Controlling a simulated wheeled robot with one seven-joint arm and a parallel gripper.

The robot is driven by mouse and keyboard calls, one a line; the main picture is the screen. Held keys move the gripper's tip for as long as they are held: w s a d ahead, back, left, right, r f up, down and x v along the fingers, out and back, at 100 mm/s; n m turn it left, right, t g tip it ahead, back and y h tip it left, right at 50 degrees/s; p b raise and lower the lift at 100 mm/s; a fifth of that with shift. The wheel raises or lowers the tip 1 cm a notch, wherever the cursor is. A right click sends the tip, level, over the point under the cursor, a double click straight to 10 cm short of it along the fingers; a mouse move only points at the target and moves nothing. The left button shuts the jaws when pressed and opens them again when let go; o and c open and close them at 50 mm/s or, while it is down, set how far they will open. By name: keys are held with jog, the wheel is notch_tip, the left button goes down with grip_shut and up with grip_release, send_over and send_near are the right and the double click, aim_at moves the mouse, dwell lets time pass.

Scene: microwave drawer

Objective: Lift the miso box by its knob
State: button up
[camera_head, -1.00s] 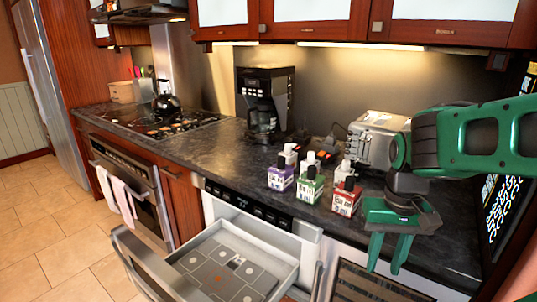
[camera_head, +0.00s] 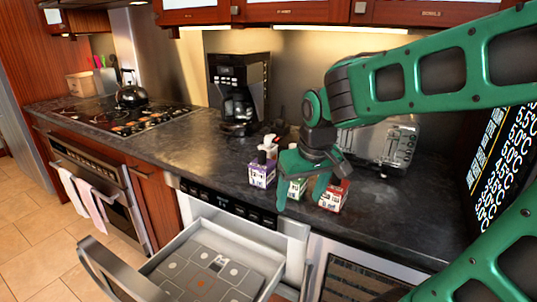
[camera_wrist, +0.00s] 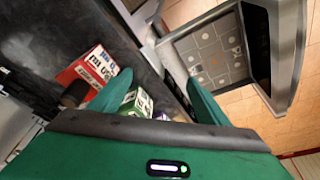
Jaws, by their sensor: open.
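Three small cartons stand in a row on the dark counter: a purple one (camera_head: 262,173), a green one (camera_head: 298,188) and a red one (camera_head: 334,197). The lettering is too small for me to tell which is miso. My gripper (camera_head: 299,202) points down over the green carton, open, with one finger on each side of it. The wrist view shows the green carton (camera_wrist: 137,102) between the fingers (camera_wrist: 158,80) and the red carton (camera_wrist: 85,68) outside them, with a dark knob (camera_wrist: 73,95). The green carton's knob is hidden; I cannot tell whether the fingers touch it.
An open microwave drawer (camera_head: 205,278) with a marked grey floor lies below the counter front. More small items (camera_head: 268,146) stand behind the cartons. A coffee maker (camera_head: 238,95) and a toaster (camera_head: 392,143) stand farther back. The counter left of the cartons is clear.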

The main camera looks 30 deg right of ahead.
jog(key=w+r+n, duration=0.1)
jog(key=w+r, duration=0.1)
jog(key=w, duration=0.6)
jog(key=w+d+r+n+g, duration=0.1)
jog(key=w+r, duration=0.1)
jog(key=w, duration=0.6)
jog(key=w+r+n, duration=0.1)
jog(key=w+r, duration=0.2)
jog(key=w, duration=0.5)
jog(key=shift+d+r, duration=0.1)
jog(key=shift+d, duration=0.3)
jog(key=n+g, duration=0.1)
jog(key=g, duration=0.1)
send_over(268, 149)
jog(key=w+d, duration=0.1)
jog(key=w, duration=0.1)
jog(key=shift+w, duration=0.15)
jog(key=shift+w+d, duration=0.2)
jog(key=shift+w+d+f, duration=0.1)
jog(key=shift+f, duration=0.25)
notch_tip(268, 149, down, 10)
jog(key=shift+f, duration=0.25)
jog(key=c, duration=1.3)
